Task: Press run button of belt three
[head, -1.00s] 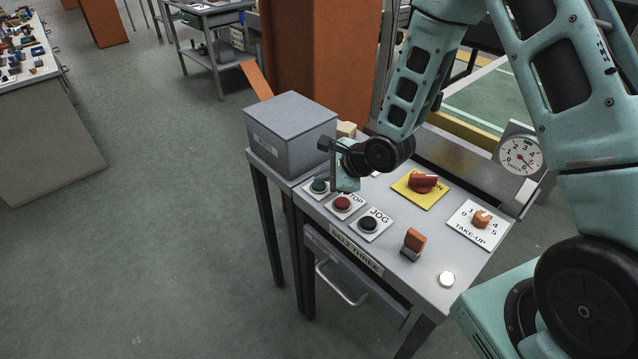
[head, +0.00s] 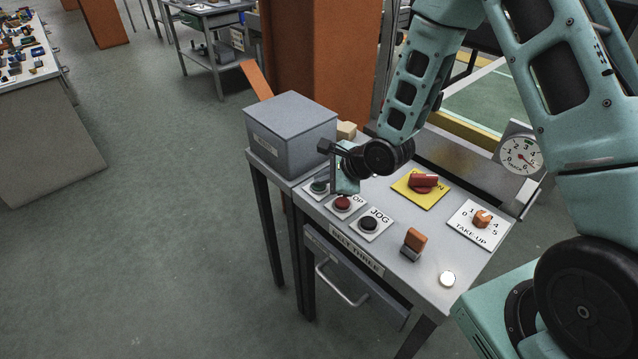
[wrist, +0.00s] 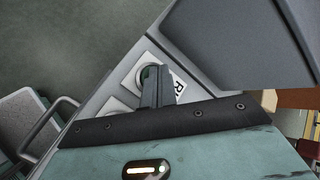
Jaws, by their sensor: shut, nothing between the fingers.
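The belt three console (head: 433,275) carries a row of buttons along its front edge. The green run button (head: 319,187) is at the left end, on a white plate. My gripper (head: 332,187) is shut and empty, pointing down right beside the green button. In the wrist view, the closed fingers (wrist: 155,77) overlap the green button (wrist: 146,74) and hide much of it. Part of the run label (wrist: 180,87) shows beside them. I cannot tell whether the fingertips touch the button.
The red stop button (head: 342,203) and black jog button (head: 369,223) sit close by on the right. A grey box (head: 290,130) stands just left of the console. A red switch (head: 423,181) on yellow, an orange take-up knob (head: 482,218) and a dial (head: 521,154) are farther right.

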